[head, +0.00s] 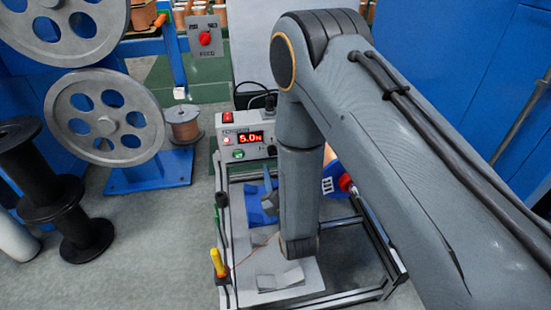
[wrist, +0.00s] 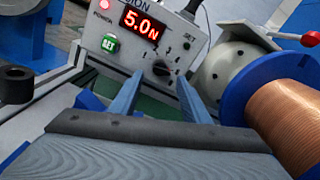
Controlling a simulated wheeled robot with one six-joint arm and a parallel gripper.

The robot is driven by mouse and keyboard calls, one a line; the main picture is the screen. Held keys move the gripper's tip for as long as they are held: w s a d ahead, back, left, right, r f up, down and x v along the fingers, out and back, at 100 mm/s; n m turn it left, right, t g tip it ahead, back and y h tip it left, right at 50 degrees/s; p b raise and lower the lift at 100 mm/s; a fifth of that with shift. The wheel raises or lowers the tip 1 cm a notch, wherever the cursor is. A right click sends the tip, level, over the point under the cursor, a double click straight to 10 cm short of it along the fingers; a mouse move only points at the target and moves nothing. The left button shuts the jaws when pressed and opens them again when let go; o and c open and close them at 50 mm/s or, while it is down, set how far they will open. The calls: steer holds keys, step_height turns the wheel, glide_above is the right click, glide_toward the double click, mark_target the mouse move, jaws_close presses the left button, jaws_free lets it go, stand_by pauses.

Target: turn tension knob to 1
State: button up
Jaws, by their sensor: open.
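The tension box (head: 246,147) stands behind the metal frame in the head view. Its red display (wrist: 139,24) reads 5.0N in the wrist view. The knob shows between the fingertips, and nothing is held. In the head view my arm covers the box's right side.
A copper wire spool (wrist: 286,110) with blue flanges stands close on the right in the wrist view. A yellow-handled tool (head: 217,263) is at the frame's left edge. Large grey pulleys (head: 103,118) stand to the left.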

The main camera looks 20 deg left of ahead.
mark_target(273, 155)
steer(key=b+x, duration=0.2)
steer(key=x, duration=0.4)
steer(key=shift+d, duration=0.1)
steer(key=c, duration=0.7)
steer(key=shift+c, duration=1)
